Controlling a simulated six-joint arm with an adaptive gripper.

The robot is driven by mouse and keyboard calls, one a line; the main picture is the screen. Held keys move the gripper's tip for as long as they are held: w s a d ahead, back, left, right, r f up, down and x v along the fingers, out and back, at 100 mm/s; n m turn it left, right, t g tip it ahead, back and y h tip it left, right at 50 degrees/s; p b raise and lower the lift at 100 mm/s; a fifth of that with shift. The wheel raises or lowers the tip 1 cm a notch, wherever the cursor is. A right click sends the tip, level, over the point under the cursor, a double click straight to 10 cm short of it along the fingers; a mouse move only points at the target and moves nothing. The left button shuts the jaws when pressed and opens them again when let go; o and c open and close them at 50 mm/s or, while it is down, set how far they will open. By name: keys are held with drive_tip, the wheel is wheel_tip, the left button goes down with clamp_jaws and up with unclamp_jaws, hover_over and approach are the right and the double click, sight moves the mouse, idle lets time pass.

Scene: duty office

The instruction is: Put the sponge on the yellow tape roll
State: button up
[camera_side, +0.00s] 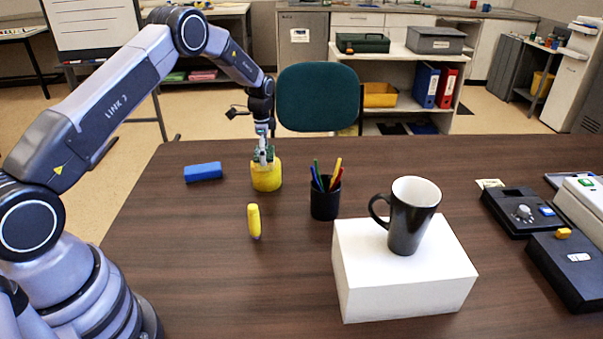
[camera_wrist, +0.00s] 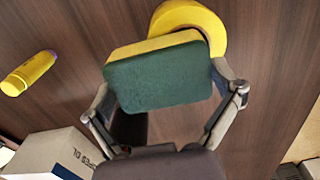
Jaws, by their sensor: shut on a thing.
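The sponge (camera_wrist: 160,78), green on one face and yellow on the other, is held between the fingers of my gripper (camera_wrist: 166,88). The yellow tape roll (camera_side: 267,181) stands on the table; in the wrist view the roll (camera_wrist: 203,18) shows behind the sponge, which covers part of it. In the side view my gripper (camera_side: 265,155) points down right over the roll, and only a little green of the sponge shows at the roll's top. I cannot tell whether the sponge touches the roll.
A blue block (camera_side: 203,172) lies left of the roll, and a yellow tube (camera_side: 254,221) is in front. A black pen cup (camera_side: 325,198) stands to the right. A dark mug (camera_side: 411,222) sits on a white box (camera_side: 400,280). Black devices (camera_side: 519,212) are at the right edge.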

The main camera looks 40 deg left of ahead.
drive_tip(key=shift+f, duration=0.8)
drive_tip(key=o, duration=0.4)
drive_tip(key=shift+f, duration=0.1)
